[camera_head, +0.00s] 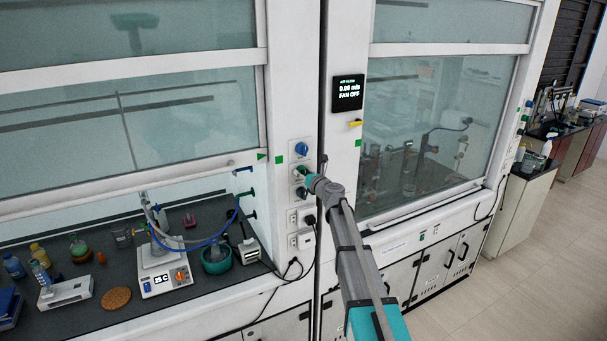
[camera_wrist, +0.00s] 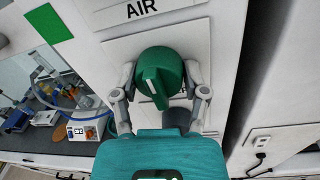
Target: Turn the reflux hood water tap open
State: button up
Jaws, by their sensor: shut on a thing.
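A green tap knob (camera_wrist: 160,70) with a white pointer mark fills the middle of the wrist view, under a label reading AIR (camera_wrist: 141,9). My gripper (camera_wrist: 161,80) is shut on this green knob, one finger on each side. In the head view my gripper (camera_head: 309,178) is at the tap column on the post between the two hoods and partly hides the green knob. A blue tap knob (camera_head: 301,149) sits above it, clear of my gripper; its label is too small to read. A dark grey knob (camera_head: 301,192) sits just below.
Sockets with black plugs (camera_head: 309,219) and hanging cables are below the taps. The left hood's bench (camera_head: 195,296) holds a hotplate (camera_head: 166,280), a green bowl (camera_head: 216,262), and bottles. A display (camera_head: 348,92) reads FAN OFF. The floor at right (camera_head: 530,270) is clear.

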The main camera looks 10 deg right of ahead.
jog(key=n, duration=0.4)
jog(key=shift+p, duration=0.3)
jog(key=n, duration=0.4)
jog(key=shift+n+h, duration=0.4)
jog(key=n, duration=0.4)
jog(key=shift+p, duration=0.35)
jog(key=n, duration=0.4)
jog(key=shift+h, duration=0.3)
jog(key=o, duration=1.1)
jog(key=shift+o, duration=0.2)
